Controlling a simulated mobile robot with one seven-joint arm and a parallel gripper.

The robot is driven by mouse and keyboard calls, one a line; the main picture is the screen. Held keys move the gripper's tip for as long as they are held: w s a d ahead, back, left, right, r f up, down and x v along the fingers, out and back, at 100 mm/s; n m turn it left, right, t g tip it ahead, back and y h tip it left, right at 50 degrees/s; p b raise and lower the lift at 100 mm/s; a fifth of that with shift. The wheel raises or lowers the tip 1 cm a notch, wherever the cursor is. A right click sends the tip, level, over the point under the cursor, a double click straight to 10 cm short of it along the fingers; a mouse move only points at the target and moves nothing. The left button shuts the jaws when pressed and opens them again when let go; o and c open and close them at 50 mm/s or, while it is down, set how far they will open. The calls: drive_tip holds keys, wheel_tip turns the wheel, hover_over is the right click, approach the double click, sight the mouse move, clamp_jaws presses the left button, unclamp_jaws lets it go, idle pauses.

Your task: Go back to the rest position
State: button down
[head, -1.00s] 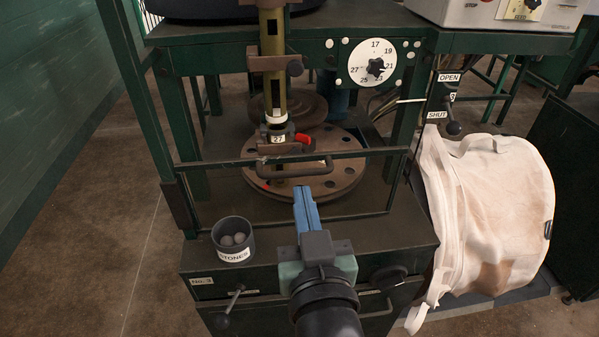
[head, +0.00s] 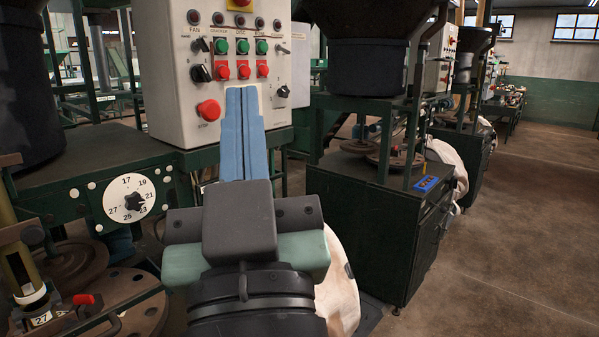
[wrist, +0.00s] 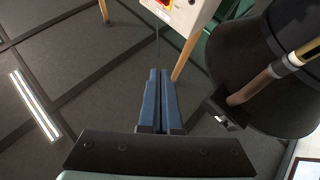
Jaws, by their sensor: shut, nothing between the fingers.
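My gripper (head: 243,130) points upward in the middle of the head view, its two blue fingers together and empty. The fingers overlap the lower part of the white control box (head: 160,65) in the picture; I cannot tell the gap between them. In the wrist view my gripper (wrist: 159,98) also shows shut with nothing between the fingers. The pale bulk bag (head: 338,285) is partly hidden behind my gripper at the lower right.
A numbered dial (head: 130,199) and a round plate with holes (head: 130,300) are at the left. Another dark green machine (head: 370,225) stands at the right. Open floor (head: 500,240) lies at the far right. The wrist view shows a dark hopper (wrist: 270,85) near the fingers.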

drive_tip(key=s+d+r+m+t+h, duration=0.3)
drive_tip(key=s+d+r+h, duration=0.2)
drive_tip(key=r, duration=0.3)
wheel_tip(320, 180, up, 14)
drive_tip(key=w+p, duration=0.1)
drive_tip(key=p, duration=1.3)
drive_tip(key=shift+a+f+y+p, duration=0.25)
drive_tip(key=shift+a+y+p, duration=0.05)
drive_tip(key=shift+p, duration=0.05)
drive_tip(key=shift+w, duration=0.1)
